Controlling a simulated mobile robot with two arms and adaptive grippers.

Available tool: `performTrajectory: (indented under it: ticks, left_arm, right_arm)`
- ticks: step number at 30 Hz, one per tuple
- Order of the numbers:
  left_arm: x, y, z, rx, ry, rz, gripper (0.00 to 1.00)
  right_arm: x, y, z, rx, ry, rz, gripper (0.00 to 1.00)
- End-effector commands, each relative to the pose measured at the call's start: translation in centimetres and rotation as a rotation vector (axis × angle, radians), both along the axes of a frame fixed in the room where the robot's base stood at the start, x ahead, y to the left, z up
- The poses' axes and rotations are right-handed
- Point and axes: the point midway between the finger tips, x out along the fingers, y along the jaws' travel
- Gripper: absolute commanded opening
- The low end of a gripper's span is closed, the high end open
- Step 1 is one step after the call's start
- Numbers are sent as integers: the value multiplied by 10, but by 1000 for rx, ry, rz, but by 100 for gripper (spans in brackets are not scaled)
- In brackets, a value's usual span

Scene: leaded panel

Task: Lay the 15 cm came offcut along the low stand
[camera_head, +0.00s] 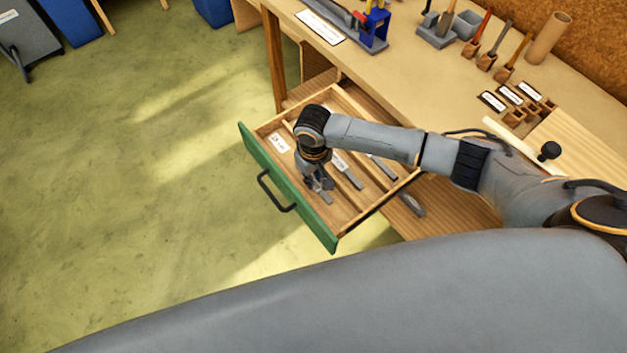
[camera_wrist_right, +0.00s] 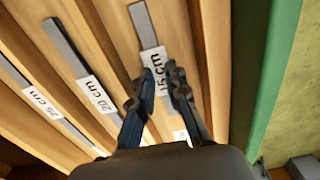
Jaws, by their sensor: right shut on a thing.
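The 15 cm came offcut (camera_wrist_right: 143,24) is a thin grey strip with a white "15 cm" label, in a compartment of the open drawer nearest the green front. In the head view a short part of it (camera_head: 326,198) shows beside my gripper. My right gripper (camera_wrist_right: 165,75) reaches down into the drawer, its fingers on both sides of the strip at the label, shut on it; it also shows in the head view (camera_head: 318,186). My left gripper is not in view. I cannot pick out the low stand for sure.
The open drawer has a green front (camera_head: 288,190) with a dark handle. Longer strips labelled 20 cm (camera_wrist_right: 95,92) and 25 cm (camera_wrist_right: 42,101) lie in neighbouring compartments between wooden dividers. The bench (camera_head: 430,75) above holds a grey-and-blue fixture (camera_head: 368,32) and handled tools.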

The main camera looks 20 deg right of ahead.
Motion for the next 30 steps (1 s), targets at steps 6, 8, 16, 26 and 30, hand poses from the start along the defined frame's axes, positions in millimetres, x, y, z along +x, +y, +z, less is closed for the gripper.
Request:
performTrajectory:
  ticks: [6, 8, 16, 26, 30]
  left_arm:
    - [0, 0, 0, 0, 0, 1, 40]
    - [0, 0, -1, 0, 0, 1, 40]
    - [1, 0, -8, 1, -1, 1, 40]
    - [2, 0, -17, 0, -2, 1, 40]
    - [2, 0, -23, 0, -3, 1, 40]
  right_arm:
    - [0, 0, 1, 0, -1, 0, 0]
    - [0, 0, 3, 0, -1, 0, 0]
    - [1, 9, 39, 6, -4, 3, 0]
    - [-5, 63, 94, 6, -1, 5, 0]
    - [-7, 91, 107, 4, -2, 3, 0]
